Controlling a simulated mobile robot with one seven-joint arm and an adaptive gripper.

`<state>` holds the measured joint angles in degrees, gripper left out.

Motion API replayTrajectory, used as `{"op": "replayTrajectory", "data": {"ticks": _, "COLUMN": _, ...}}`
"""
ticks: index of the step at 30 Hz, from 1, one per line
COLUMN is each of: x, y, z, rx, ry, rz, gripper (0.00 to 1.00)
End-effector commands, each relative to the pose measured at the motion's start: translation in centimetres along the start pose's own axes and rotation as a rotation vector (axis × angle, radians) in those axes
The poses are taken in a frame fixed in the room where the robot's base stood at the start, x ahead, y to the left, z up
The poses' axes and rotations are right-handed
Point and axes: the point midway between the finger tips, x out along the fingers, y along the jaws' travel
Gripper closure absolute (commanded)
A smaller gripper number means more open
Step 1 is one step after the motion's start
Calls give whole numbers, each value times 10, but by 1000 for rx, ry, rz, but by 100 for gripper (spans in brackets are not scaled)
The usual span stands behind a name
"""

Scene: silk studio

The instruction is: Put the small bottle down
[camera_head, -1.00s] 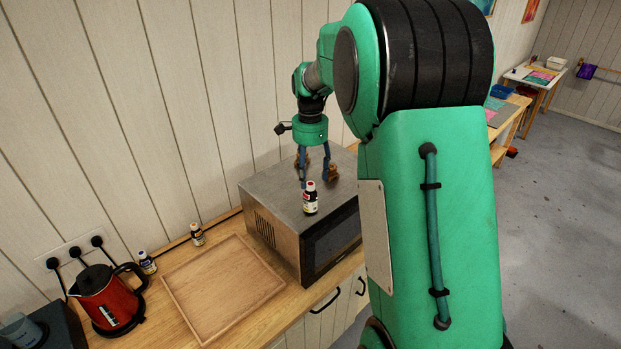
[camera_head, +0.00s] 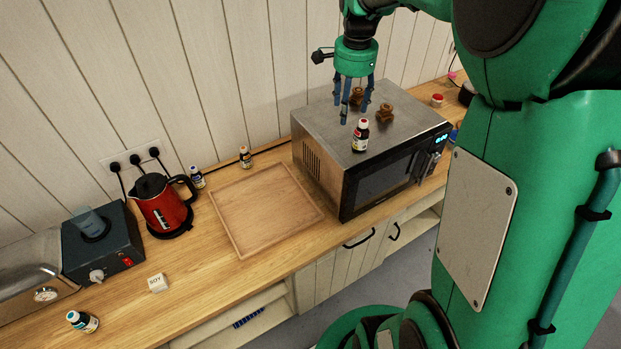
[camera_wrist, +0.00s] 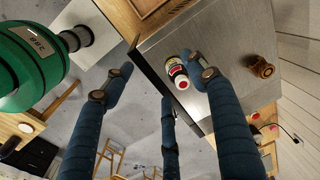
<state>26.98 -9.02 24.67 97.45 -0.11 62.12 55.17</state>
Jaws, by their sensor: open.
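My gripper (camera_head: 351,111) has several blue fingers and is open and empty. It is just behind and left of the bottle, above the microwave top. In the wrist view the bottle (camera_wrist: 177,70) shows between the spread fingers, close to the tip of the right one. Whether that finger touches it I cannot tell.
A wooden board (camera_head: 262,205) lies bare left of the microwave. Small bottles (camera_head: 197,177) (camera_head: 245,157), a red kettle (camera_head: 165,208) and a SOY box (camera_head: 157,283) stand on the counter.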

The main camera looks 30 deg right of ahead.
Motion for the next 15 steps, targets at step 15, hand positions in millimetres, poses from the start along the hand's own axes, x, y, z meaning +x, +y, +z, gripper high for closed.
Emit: {"op": "replayTrajectory", "data": {"ticks": 15, "x": -84, "y": 75, "z": 183, "rx": -760, "ry": 138, "rz": -186, "gripper": 42}}
